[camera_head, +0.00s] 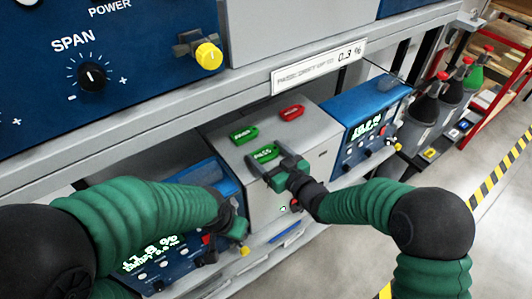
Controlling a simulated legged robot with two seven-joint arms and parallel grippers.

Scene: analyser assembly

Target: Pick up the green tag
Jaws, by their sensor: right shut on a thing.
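A green tag (264,153) with white lettering that looks like "PASS" is at the tips of my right gripper (272,165), above the top of the grey box. The gripper is shut on this tag and partly covers its near side. I cannot tell whether the tag touches the box. A second green tag (244,134) lies on the box top, just behind and to the left. My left gripper (240,238) is low in front of the left blue analyser; its fingers are too small and covered to show their opening.
A red tag (291,113) lies on the grey box (318,126). Blue analysers stand either side, the right one (376,108) with a lit display. A shelf edge (180,108) with a label (318,66) overhangs behind. Dark bottles (428,97) stand at right; open floor lies beyond.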

